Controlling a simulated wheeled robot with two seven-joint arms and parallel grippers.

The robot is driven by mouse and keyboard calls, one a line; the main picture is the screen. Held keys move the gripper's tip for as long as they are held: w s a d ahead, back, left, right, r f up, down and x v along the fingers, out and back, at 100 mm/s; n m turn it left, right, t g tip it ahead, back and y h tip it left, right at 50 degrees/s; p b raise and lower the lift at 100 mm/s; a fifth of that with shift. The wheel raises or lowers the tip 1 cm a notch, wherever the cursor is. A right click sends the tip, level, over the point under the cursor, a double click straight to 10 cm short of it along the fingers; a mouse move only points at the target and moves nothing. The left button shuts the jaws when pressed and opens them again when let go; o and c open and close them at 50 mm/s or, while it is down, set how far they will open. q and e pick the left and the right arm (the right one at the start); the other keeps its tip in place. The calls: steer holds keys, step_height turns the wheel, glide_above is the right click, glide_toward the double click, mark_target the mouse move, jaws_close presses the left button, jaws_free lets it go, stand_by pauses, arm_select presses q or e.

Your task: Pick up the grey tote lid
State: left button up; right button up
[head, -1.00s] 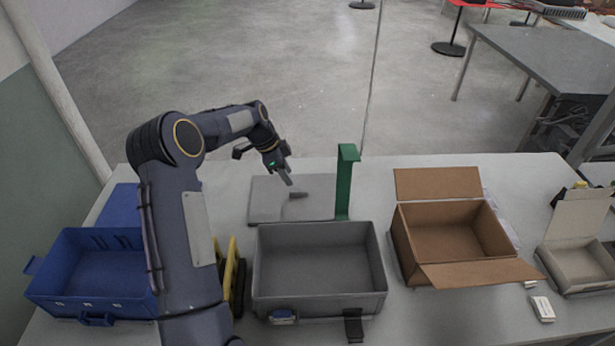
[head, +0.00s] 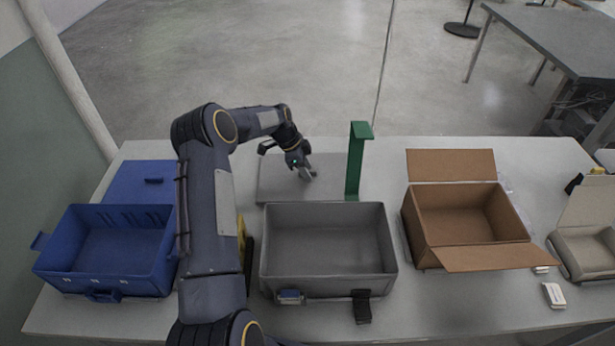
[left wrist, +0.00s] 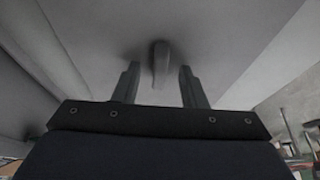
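The grey tote lid (head: 335,185) lies flat on the table behind the open grey tote (head: 328,250). My left gripper (head: 306,172) is over the lid, close to its handle, which it partly covers in the head view. In the left wrist view the lid (left wrist: 215,35) fills the upper part and its handle (left wrist: 160,62) stands out between the two spread fingers. The left gripper (left wrist: 158,85) is open, with a gap on each side of the handle. My right gripper is not in view.
A green post (head: 356,160) stands at the lid's right. A blue tote (head: 110,250) with its blue lid (head: 140,180) is at the left. An open cardboard box (head: 465,222) and a pale box (head: 590,240) stand at the right.

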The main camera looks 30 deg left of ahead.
arm_select(q)
steer(key=shift+r, duration=0.1)
steer(key=shift+c, duration=0.2)
jaws_close()
